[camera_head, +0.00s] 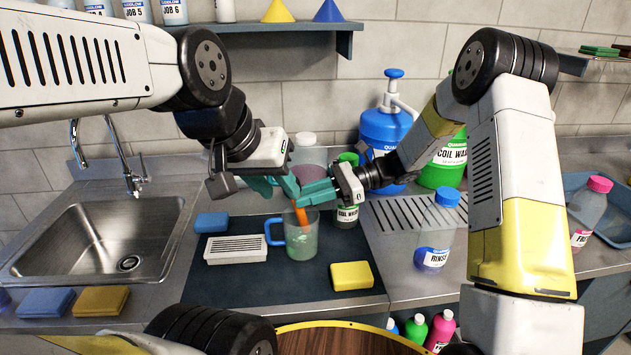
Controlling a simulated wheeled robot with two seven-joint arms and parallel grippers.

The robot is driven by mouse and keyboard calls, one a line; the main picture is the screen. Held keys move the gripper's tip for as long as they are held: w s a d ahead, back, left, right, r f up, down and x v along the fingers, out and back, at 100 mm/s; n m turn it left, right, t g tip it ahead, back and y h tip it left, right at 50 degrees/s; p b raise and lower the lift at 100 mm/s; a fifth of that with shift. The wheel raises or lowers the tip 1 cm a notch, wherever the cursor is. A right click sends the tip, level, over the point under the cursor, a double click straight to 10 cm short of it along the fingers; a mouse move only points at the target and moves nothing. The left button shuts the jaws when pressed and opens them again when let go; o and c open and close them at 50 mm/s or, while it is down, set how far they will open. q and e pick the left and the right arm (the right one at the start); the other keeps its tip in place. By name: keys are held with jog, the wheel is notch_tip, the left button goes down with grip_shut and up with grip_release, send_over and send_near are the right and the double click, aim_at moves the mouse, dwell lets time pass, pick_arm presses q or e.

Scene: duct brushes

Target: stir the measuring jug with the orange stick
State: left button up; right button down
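The measuring jug (302,245) is clear with greenish contents and a blue handle on its left. It stands upright on the dark mat (230,284). The orange stick (302,218) stands tilted with its lower end inside the jug. My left gripper (292,194), with teal fingers, is above the jug and appears shut on the top of the stick. My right gripper (303,190) reaches in from the right, its teal fingers close beside the left ones. The fingers overlap in view, so the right gripper's opening is unclear.
A white slotted dish (236,249), a blue sponge (211,222) and a yellow sponge (351,275) lie around the jug. A labelled bottle (347,213) stands close behind it. The rinse bottle (437,232) stands right, the sink (95,235) left.

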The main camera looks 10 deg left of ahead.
jog(key=shift+f, duration=2.15)
jog(key=shift+w, duration=0.1)
